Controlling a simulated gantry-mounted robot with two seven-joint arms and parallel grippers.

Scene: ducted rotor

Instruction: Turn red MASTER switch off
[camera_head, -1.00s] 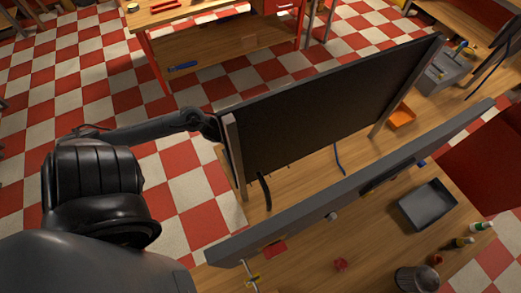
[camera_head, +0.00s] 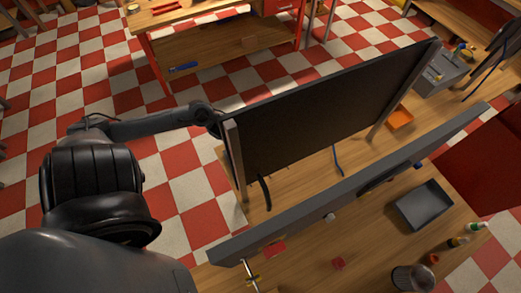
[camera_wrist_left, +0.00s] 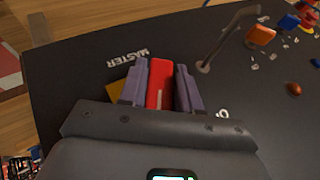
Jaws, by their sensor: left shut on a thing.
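The red MASTER switch (camera_wrist_left: 159,84) stands on a dark panel (camera_wrist_left: 70,75) in the left wrist view, beside the white printed word MASTER (camera_wrist_left: 127,58). My left gripper (camera_wrist_left: 160,72) has one purple-grey finger on each side of the red switch and is shut on it. A yellow-brown patch (camera_wrist_left: 118,92) shows beside the left finger. In the head view, my left arm reaches from the left to the edge of the upright black panel (camera_head: 310,115); the gripper and switch are hidden there. My right gripper is in neither view.
A bent grey metal rod (camera_wrist_left: 228,38) rises from the panel right of my gripper.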

